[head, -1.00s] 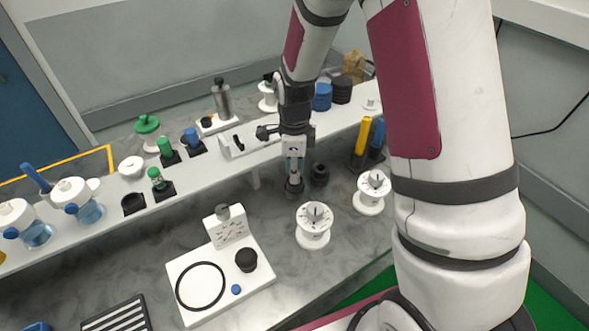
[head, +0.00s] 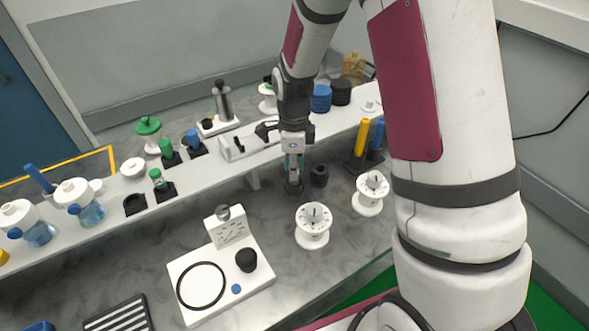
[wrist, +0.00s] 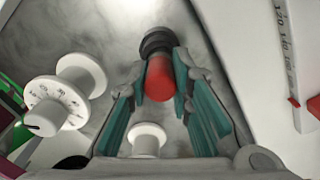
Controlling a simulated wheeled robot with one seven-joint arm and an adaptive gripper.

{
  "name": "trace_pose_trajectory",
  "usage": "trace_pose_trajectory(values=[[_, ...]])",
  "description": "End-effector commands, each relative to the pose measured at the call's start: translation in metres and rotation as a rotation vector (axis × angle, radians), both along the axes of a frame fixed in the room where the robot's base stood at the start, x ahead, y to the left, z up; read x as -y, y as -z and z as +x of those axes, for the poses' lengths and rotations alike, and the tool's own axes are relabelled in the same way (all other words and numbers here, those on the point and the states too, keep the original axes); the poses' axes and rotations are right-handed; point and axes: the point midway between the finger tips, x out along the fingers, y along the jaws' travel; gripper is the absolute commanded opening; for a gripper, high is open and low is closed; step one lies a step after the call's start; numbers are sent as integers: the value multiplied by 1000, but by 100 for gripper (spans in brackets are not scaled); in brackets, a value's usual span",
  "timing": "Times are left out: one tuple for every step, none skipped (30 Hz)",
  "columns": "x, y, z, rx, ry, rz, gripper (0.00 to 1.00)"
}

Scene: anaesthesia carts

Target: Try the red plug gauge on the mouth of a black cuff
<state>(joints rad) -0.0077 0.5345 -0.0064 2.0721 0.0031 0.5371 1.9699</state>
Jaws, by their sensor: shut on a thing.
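My gripper (head: 293,172) is at the right of the worktop, below the raised white shelf. In the wrist view its teal fingers (wrist: 165,100) are shut on the red plug gauge (wrist: 159,80), whose rounded red end shows between them. A black cuff (wrist: 157,42) lies directly beyond the red plug. In the head view this black cuff (head: 294,189) is right under my fingertips. I cannot tell whether the plug touches or enters its mouth. A second black cuff (head: 319,176) stands upright just to the right.
White dial spools (head: 312,229) (head: 370,196) stand in front and to the right. A white gauge base (head: 262,276) with a black ring is front left. Yellow and blue handles (head: 361,138) stand behind right. The raised shelf (head: 230,162) runs close behind my gripper.

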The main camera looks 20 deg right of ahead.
Motion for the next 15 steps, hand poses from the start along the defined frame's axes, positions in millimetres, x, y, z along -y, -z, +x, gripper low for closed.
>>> trace_pose_trajectory(values=[[0, -4, -1, 0, 0, 0, 0], [0, -5, -1, 0, 0, 0, 0], [0, -7, -1, 0, 1, 0, 0], [0, -8, -1, 0, 1, 0, 0], [0, -9, -1, 1, 1, 0, 0], [0, -11, 0, 1, 1, 1, 0], [0, -13, 0, 1, 2, 1, 0], [0, -14, 0, 1, 2, 1, 0], [0, -16, 0, 2, 2, 0, 0], [0, -17, 0, 1, 2, 1, 0], [0, -19, 0, 1, 2, 1, 0], [0, -20, 0, 1, 2, 0, 0], [0, -22, 0, 1, 2, 0, 0], [0, -23, 0, 1, 2, 0, 0], [0, -25, 0, 1, 2, 0, 0]])
